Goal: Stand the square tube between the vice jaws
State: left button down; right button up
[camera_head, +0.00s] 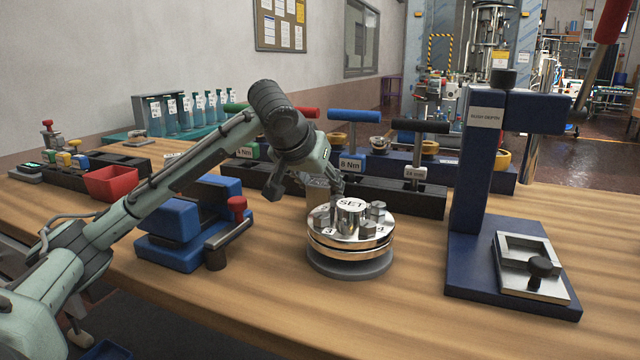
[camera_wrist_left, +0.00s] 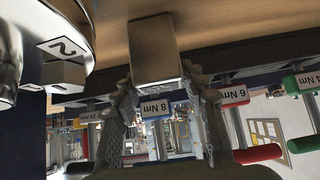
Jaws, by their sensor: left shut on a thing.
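The square tube (camera_wrist_left: 153,45) is a shiny metal piece held between the two fingers of my left gripper (camera_wrist_left: 165,95) in the left wrist view. In the head view my left gripper (camera_head: 305,188) points down just behind the round metal turntable, and the tube (camera_head: 318,190) shows partly, its lower part hidden by the turntable. The blue vice (camera_head: 172,250) stands on the bench to the left of the gripper, behind and beside my forearm. Its two blue jaw blocks (camera_head: 175,219) are apart, with the gap partly covered by my arm. My right gripper is out of view.
The turntable (camera_head: 350,262) marked SET carries several metal hex pieces close to the gripper. A rack of torque T-handles (camera_head: 400,195) stands behind. A blue press stand (camera_head: 470,190) is at right. Front bench is clear.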

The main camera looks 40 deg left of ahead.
pick_arm(q)
jog(key=c, duration=1.2)
grip_release()
jog(key=shift+f, duration=0.1)
jog(key=o, duration=0.3)
jog(key=shift+o, duration=0.2)
